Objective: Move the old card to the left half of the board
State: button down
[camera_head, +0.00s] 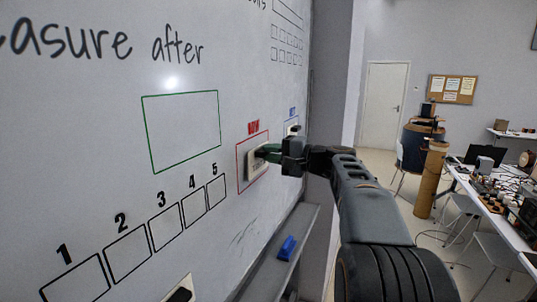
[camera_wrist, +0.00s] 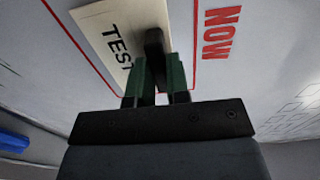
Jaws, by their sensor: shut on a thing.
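A pale card (camera_head: 256,162) is in the red box marked NOW on the whiteboard (camera_head: 120,85). In the wrist view the card (camera_wrist: 108,32) reads TEST and has a black handle (camera_wrist: 154,50). My gripper (camera_head: 268,151) reaches in from the right. Its green fingers (camera_wrist: 156,82) are shut on the handle, and the card lies against or very close to the board; which cannot be told. A second card (camera_head: 293,127) with a dark handle is in the blue box, partly behind my gripper. No label saying old is readable.
A green empty box (camera_head: 183,130) and a row of numbered boxes (camera_head: 128,254) are drawn left of the red box. Another card (camera_head: 178,292) shows at the bottom edge. A blue eraser (camera_head: 287,248) lies on the tray (camera_head: 272,268) below. A cluttered table stands at right.

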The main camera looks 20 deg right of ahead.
jog(key=shift+b+v, duration=0.75)
jog(key=shift+v, duration=1.85)
jog(key=shift+s+d+f, duration=0.1)
jog(key=shift+s+d, duration=0.1)
jog(key=shift+s, duration=0.05)
